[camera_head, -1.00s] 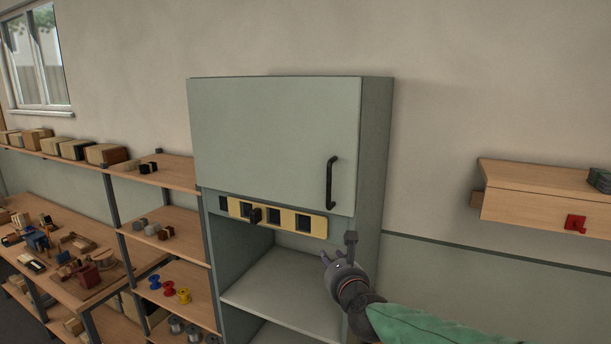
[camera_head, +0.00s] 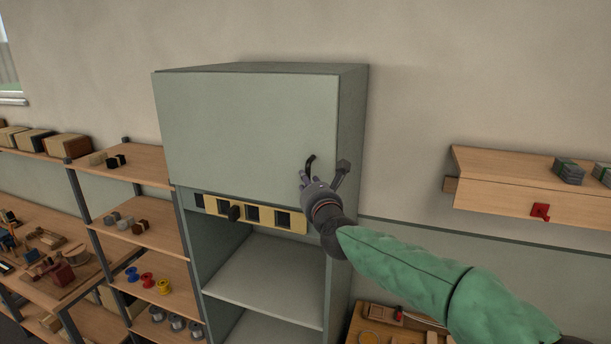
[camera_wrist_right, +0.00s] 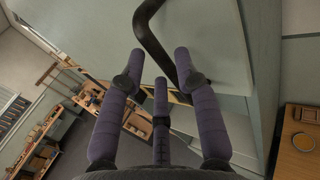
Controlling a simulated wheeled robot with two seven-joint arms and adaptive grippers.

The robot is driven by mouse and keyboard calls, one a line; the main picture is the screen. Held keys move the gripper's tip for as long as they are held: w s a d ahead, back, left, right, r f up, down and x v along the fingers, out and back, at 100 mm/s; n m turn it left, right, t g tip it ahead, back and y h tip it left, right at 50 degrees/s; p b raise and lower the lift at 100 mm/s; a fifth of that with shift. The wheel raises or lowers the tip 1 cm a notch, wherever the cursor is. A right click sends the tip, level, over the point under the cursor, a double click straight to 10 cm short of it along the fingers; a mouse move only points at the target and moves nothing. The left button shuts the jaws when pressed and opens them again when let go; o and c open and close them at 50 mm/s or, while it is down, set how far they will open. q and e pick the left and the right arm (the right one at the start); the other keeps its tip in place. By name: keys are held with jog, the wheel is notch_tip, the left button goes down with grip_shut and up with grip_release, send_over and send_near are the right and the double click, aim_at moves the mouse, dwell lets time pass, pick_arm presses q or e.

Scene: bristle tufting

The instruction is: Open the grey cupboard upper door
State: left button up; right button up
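The grey cupboard (camera_head: 349,130) stands against the wall. Its upper door (camera_head: 235,125) is shut. The black bar handle (camera_head: 310,166) is at the door's lower right; its lower part is hidden behind my right gripper in the head view. My right gripper (camera_head: 322,178) is open in front of the handle. In the right wrist view, the handle (camera_wrist_right: 152,38) comes down between the spread purple fingers of the gripper (camera_wrist_right: 160,72). The fingers are not closed on it, and I cannot tell whether they touch it. My left gripper is not in view.
A yellow panel (camera_head: 267,217) with square openings runs below the door, above an open shelf (camera_head: 265,280). Wooden shelves (camera_head: 140,230) with spools stand to the left. A wooden wall shelf (camera_head: 500,195) hangs to the right. A low wooden table (camera_head: 375,322) is below my right arm.

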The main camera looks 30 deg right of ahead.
jog(key=shift+p+x, duration=0.35)
jog(key=shift+x, duration=1.05)
jog(key=shift+s, duration=0.1)
grip_shut()
jog(key=shift+a, duration=0.1)
